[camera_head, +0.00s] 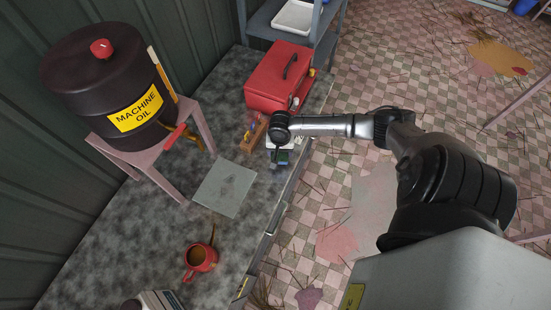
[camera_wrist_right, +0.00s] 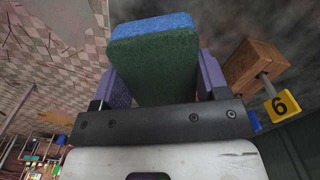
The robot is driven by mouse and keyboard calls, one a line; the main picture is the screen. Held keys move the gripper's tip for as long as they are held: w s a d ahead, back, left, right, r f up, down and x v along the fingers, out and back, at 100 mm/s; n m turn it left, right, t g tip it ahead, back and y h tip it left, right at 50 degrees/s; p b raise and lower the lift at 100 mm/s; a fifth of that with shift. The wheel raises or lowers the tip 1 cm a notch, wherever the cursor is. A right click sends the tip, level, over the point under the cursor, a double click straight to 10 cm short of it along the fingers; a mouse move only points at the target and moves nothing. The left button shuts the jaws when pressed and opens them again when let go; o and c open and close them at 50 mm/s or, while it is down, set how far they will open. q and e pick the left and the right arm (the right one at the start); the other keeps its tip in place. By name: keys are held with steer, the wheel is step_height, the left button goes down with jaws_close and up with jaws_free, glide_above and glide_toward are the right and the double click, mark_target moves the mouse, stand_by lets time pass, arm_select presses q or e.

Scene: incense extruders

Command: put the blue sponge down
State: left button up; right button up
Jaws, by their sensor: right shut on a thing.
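The sponge (camera_wrist_right: 155,62) has a blue layer and a dark green layer. In the right wrist view it sits between the two purple finger pads of my right gripper (camera_wrist_right: 160,88), which is shut on it. In the head view my right gripper (camera_head: 281,160) points down over the right edge of the grey worktop, just in front of the red toolbox. A small blue-green patch of the sponge (camera_head: 283,157) shows there. I cannot tell whether the sponge touches the worktop. My left gripper is in neither view.
The red toolbox (camera_head: 279,77) stands behind the gripper, and a wooden block (camera_head: 252,136) stands to its left. A grey sheet (camera_head: 225,187) lies on the worktop (camera_head: 150,240). A red mug (camera_head: 201,258) stands nearer. A machine oil barrel (camera_head: 110,80) rests on a pink stand.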

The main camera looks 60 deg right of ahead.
steer(key=shift+w+a+f, duration=0.55)
steer(key=shift+w+a, duration=0.05)
steer(key=shift+a, duration=0.05)
steer(key=shift+f, duration=2)
steer(key=o, duration=0.9)
